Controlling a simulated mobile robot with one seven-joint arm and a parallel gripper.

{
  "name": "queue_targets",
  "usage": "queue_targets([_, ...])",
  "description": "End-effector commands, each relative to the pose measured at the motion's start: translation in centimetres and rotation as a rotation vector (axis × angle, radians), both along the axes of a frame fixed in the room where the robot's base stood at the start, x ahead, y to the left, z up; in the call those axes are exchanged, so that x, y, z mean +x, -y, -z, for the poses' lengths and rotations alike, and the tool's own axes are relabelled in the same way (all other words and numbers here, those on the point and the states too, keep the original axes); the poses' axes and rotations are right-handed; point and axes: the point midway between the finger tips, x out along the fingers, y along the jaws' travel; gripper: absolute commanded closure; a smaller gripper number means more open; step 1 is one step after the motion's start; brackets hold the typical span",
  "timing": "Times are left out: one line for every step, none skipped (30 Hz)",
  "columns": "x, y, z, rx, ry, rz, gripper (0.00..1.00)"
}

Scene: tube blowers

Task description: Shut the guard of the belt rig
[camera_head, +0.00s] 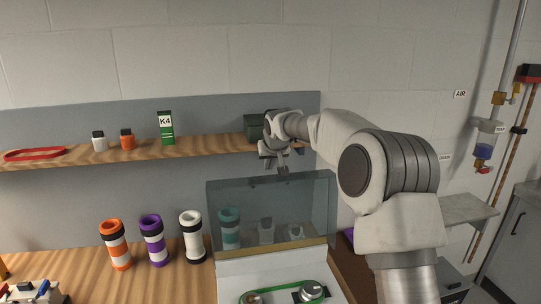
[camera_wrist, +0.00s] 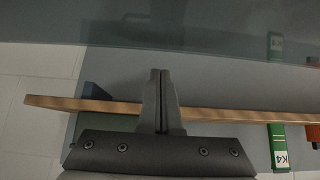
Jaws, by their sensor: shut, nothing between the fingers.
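The belt rig (camera_head: 230,283) is a white housing on the bench, with a green belt (camera_head: 250,298) running round pulleys; its lower part is cut off by the picture's edge. Its guard (camera_head: 220,200) is a smoky see-through panel standing upright, open, at the back of the rig. In the wrist view the guard (camera_wrist: 200,32) fills the top as a dark, glassy sheet. My gripper (camera_head: 283,172) is shut and empty at the guard's top edge, around its middle. The wrist view shows its fingers (camera_wrist: 161,72) pressed together. I cannot tell whether they touch the guard.
A wooden shelf (camera_head: 80,155) behind holds a green K4 box (camera_head: 166,128), a dark green box (camera_head: 254,127) and small jars. Orange (camera_head: 116,245), purple (camera_head: 153,240) and white (camera_head: 191,237) banded tubes stand left of the rig. Several items show through the guard.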

Motion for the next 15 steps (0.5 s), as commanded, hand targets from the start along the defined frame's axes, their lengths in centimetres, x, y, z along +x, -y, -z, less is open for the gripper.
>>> queue_targets([0.6,-0.2,0.6,0.001,-0.002,0.000,1.00])
queue_targets([0.9,-0.3,0.9,0.002,-0.002,-0.001,1.00])
queue_targets([1.3,-0.3,1.4,0.002,-0.002,-0.001,1.00])
queue_targets([1.6,-0.4,1.8,0.001,-0.002,0.000,1.00])
queue_targets([1.8,-0.4,2.1,0.000,-0.002,-0.001,1.00])
queue_targets([1.1,-0.2,1.8,0.000,0.001,-0.001,1.00])
queue_targets([0.8,-0.2,1.8,0.000,0.002,-0.001,1.00])
queue_targets([0.5,-0.1,1.8,-0.001,0.001,0.000,1.00])
queue_targets([0.1,0.0,1.9,0.000,0.000,0.000,1.00])
queue_targets([-0.2,0.1,1.8,0.000,0.001,0.000,1.00])
queue_targets([-0.5,0.1,1.9,0.001,0.000,0.001,1.00])
queue_targets([-0.8,0.1,1.9,0.001,0.000,0.001,1.00])
queue_targets([-1.0,0.2,1.9,0.000,0.000,0.000,1.00])
queue_targets([-1.2,0.2,1.9,0.000,0.001,0.000,1.00])
queue_targets([-1.5,0.2,2.0,0.000,0.001,-0.001,1.00])
